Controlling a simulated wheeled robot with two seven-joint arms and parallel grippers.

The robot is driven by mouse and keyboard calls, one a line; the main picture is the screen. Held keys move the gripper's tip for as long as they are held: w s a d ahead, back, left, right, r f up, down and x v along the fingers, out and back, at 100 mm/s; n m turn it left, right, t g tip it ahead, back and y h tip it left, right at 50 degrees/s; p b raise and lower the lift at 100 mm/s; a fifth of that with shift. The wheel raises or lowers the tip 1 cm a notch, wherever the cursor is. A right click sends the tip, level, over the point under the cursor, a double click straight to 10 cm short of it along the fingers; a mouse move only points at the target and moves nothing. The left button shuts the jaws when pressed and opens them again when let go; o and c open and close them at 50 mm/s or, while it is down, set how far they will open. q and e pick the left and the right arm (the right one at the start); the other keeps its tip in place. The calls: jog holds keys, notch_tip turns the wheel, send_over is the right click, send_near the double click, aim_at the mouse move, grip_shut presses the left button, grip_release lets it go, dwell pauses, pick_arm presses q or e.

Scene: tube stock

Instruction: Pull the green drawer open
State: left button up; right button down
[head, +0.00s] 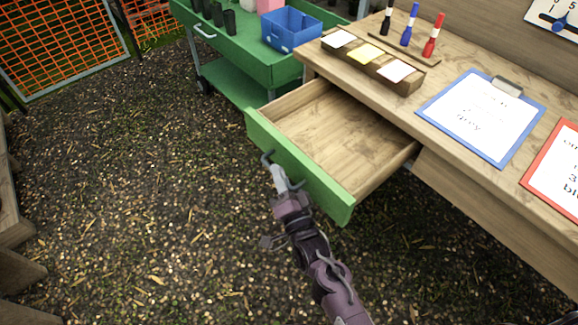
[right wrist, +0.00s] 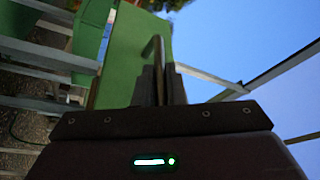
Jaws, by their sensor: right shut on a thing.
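The green-fronted drawer (head: 325,185) of the wooden desk stands pulled well out, and its bare wooden inside is empty. My right gripper (head: 276,172) is at the left part of the drawer front, shut on the drawer's handle (head: 267,158). In the right wrist view the gripper's fingers (right wrist: 160,85) close on the handle bar (right wrist: 157,48), with the green drawer front (right wrist: 125,55) behind. My left gripper is not in view.
The desk top (head: 455,50) holds a wooden note tray (head: 408,84), several markers, a blue clipboard (head: 428,110) and a red clipboard (head: 530,180). A green cart (head: 240,50) with a blue bin (head: 290,38) stands behind. The ground left of the drawer is clear.

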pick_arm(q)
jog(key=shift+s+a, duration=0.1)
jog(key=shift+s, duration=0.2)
pick_arm(e)
jog(key=shift+s+a, duration=0.35)
jog(key=shift+a, duration=0.15)
jog(key=c, duration=1.5)
grip_release()
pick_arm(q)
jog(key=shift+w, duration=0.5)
pick_arm(e)
jog(key=v, duration=0.8)
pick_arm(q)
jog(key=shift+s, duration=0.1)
